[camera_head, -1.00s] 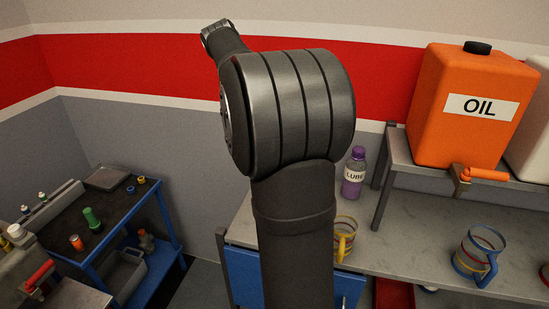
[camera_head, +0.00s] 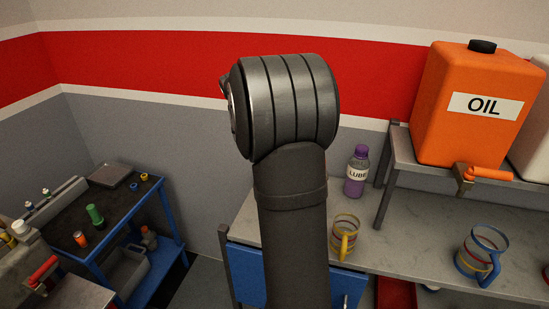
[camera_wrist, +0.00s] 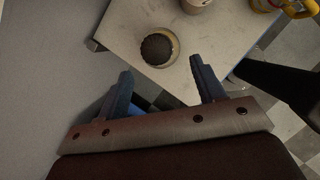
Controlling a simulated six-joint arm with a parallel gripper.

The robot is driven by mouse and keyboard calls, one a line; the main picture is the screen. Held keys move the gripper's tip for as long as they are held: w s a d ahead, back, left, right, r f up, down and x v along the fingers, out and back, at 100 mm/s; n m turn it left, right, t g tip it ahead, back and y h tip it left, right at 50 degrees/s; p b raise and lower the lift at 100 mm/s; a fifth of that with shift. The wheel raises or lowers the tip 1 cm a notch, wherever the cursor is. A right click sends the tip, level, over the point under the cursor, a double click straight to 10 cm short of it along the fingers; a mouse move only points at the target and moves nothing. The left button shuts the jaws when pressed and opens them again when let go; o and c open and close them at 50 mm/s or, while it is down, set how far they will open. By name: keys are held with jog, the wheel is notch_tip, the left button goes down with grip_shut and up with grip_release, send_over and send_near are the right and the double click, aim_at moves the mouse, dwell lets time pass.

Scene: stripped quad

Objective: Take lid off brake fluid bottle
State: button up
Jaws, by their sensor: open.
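In the wrist view a round container with a dark lid (camera_wrist: 157,47) and a pale yellowish side stands on a light worktop, seen from above. It appears to be the brake fluid bottle; I can read no label on it. My gripper (camera_wrist: 161,69) is open and empty, its two fingers apart, pointing toward the bottle. The lid shows between and beyond the fingertips, with no visible contact. In the head view my arm blocks the gripper and this bottle.
A purple LUBE bottle (camera_head: 357,172), a yellow-striped mug (camera_head: 344,237) and a blue-handled mug (camera_head: 481,255) stand on the bench (camera_head: 410,218). An orange OIL can (camera_head: 472,110) stands on a raised shelf at right. A dark-topped cart (camera_head: 75,222) is at left.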

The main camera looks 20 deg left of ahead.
jog(key=x, duration=0.5)
jog(key=shift+w+r, duration=0.15)
jog(key=shift+w, duration=0.25)
jog(key=c, duration=1)
